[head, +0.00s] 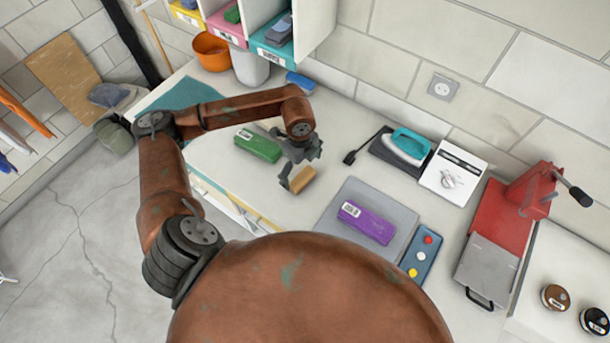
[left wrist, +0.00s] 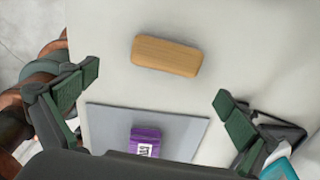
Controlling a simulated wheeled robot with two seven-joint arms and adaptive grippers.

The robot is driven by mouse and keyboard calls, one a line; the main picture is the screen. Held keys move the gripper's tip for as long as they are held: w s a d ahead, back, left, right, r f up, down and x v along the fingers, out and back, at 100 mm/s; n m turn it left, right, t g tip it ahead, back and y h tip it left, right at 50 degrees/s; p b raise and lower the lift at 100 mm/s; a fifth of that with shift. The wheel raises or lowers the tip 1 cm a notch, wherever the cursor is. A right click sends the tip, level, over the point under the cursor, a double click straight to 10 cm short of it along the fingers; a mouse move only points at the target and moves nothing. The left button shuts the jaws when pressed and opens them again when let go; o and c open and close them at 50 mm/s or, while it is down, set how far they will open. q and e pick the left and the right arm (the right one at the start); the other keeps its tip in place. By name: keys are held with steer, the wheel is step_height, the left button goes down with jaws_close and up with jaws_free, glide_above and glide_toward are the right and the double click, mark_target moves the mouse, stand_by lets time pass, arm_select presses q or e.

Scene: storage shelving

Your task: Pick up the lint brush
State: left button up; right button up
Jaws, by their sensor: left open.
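The lint brush appears to be the tan wooden oblong (head: 302,180) lying on the white worktop, below my left gripper in the head view. In the left wrist view the same wooden piece (left wrist: 166,56) lies flat, slightly tilted, with only its smooth wooden top showing; any bristles or pad are hidden. My left gripper (head: 299,167) hangs above the worktop close to it, and one finger partly overlaps it in the head view. In the left wrist view the fingers (left wrist: 158,86) are spread wide with nothing between them gripped. My right gripper is not in view.
A green box (head: 258,145) lies left of the gripper. A grey plate (head: 398,211) with a purple box (head: 366,222) lies to the right, beside a blue button panel (head: 422,255). A teal iron (head: 407,145) and red press (head: 500,220) stand farther right. Cubbies (head: 315,25) rise behind.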

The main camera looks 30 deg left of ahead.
mark_target(302, 177)
arm_select(q)
steer(key=shift+w+a+f, duration=0.15)
steer(key=shift+a+f, duration=0.1)
steer(key=shift+a, duration=0.15)
steer(key=shift+w+d+f, duration=0.1)
steer(key=shift+w+f, duration=0.1)
steer(key=shift+f, duration=1.25)
steer(key=f+p, duration=0.1)
steer(key=f, duration=0.3)
steer(key=shift+w+f, duration=0.1)
steer(key=shift+w, duration=0.1)
steer(key=shift+c, duration=0.6)
steer(key=c, duration=1.1)
